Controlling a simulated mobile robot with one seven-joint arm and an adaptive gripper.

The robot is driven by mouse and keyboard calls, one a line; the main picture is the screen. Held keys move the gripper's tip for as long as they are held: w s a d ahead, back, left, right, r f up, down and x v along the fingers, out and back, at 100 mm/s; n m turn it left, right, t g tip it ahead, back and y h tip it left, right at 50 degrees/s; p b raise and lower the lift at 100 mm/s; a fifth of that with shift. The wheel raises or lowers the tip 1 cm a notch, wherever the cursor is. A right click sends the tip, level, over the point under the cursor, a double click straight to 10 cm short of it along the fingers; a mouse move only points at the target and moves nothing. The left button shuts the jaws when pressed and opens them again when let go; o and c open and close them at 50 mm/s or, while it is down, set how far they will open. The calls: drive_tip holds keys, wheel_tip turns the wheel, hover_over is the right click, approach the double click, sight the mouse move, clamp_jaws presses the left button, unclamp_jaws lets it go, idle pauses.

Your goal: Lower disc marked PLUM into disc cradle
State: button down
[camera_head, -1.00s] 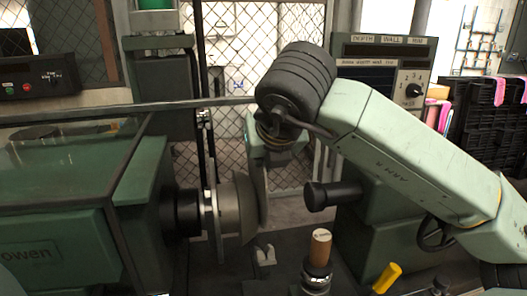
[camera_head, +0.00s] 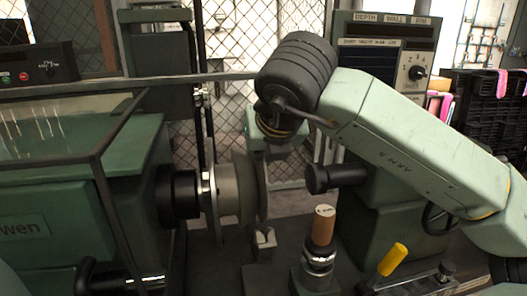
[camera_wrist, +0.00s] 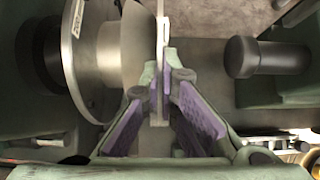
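A thin grey disc (camera_head: 262,185) stands upright, edge-on, just right of the machine's rounded metal form (camera_head: 232,195) in the head view. In the wrist view the disc (camera_wrist: 161,30) is a thin vertical strip between my fingers. My gripper (camera_wrist: 160,88), with purple pads, is shut on its edge. In the head view my gripper (camera_head: 263,150) is partly hidden under my wrist. No PLUM marking is readable. A small notched grey block (camera_head: 265,238), apparently the disc cradle, is below the disc. Whether they touch I cannot tell.
A black round-ended spindle (camera_head: 332,178) faces the disc from the right, close by. A wooden-handled tool (camera_head: 324,228) and a yellow handle (camera_head: 392,260) stand at the front right. A flanged chuck (camera_head: 180,195) is at left.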

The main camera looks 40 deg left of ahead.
drive_tip(key=shift+f+b, duration=2.05)
drive_tip(key=shift+b, duration=0.85)
idle(0.4)
drive_tip(key=c, duration=1.7)
unclamp_jaws()
approach(264, 171)
drive_tip(key=shift+r, duration=0.4)
drive_tip(key=shift+d, duration=0.1)
